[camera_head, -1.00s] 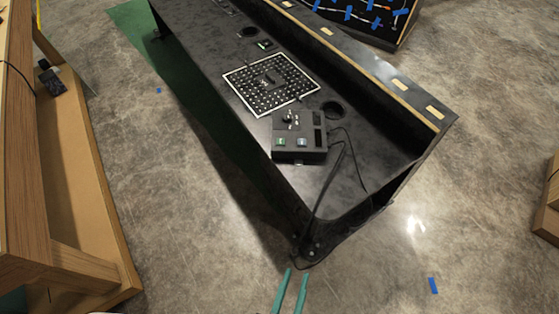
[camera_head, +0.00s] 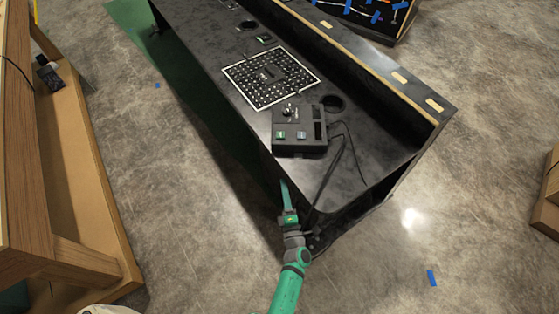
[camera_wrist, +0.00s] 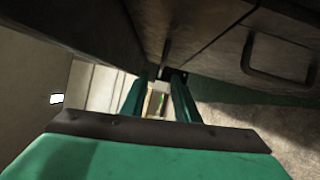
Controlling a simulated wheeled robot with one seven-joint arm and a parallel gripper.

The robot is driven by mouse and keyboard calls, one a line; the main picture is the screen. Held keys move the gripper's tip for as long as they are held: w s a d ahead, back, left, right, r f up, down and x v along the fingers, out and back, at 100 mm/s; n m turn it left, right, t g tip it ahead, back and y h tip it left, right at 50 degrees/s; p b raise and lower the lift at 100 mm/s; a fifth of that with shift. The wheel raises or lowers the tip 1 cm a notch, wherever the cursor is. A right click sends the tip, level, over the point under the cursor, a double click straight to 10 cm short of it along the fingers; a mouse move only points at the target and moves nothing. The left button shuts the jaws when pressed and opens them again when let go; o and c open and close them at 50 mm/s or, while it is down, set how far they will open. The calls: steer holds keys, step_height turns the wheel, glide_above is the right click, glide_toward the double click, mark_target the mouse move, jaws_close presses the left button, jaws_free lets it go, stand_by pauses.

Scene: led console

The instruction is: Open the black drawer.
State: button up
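The black console (camera_head: 235,125) stands in the middle of the head view; its drawer fronts are hidden under the top there. In the wrist view, dark panels with seams fill the upper part. One black drawer front (camera_wrist: 225,75) carries a loop-shaped handle (camera_wrist: 280,58) at the right. My gripper (camera_wrist: 161,80) has two green fingers, apart, with their tips close to a small dark piece under the panels; I cannot tell if they touch it. The handle at the right is outside the fingers. In the head view my gripper (camera_head: 284,190) is at the console's near left edge.
On the console top are a control box (camera_head: 299,133) with a cable (camera_head: 335,170), a perforated panel (camera_head: 271,77) and a round hole (camera_head: 333,103). A wooden bench (camera_head: 85,180) stands at the left. The floor (camera_head: 190,215) between is clear.

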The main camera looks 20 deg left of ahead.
steer(key=shift+n+g, duration=0.3)
steer(key=shift+n, duration=0.5)
steer(key=x, duration=1.2)
steer(key=shift+w+f, duration=0.15)
steer(key=shift+w, duration=0.3)
jaws_close()
